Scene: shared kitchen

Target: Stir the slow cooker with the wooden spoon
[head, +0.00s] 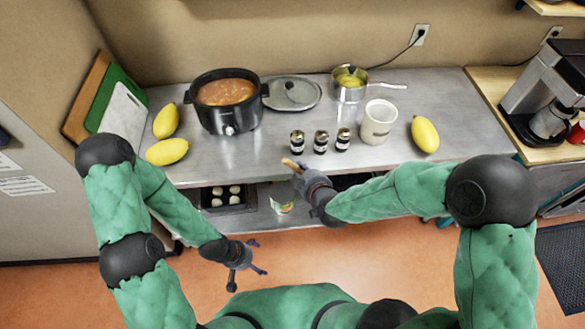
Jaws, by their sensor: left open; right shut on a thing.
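The black slow cooker (228,118) stands uncovered at the back left of the steel counter, full of orange-brown stew (225,92). Its grey lid (291,93) lies on the counter to its right. My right gripper (298,172) is at the counter's front edge, shut on the wooden spoon (290,164). Only a short light-brown part of the spoon shows; the rest is hidden by the gripper. The spoon is apart from the cooker, in front and to its right. My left gripper (257,257) is open and empty, low in front of the counter.
Three small dark jars (321,142) stand between my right gripper and the lid. A cream crock (378,122), a saucepan (350,87) and a yellow squash (425,134) are to the right. Two more squashes (167,151) lie left of the cooker. The counter (235,160) is clear before the cooker.

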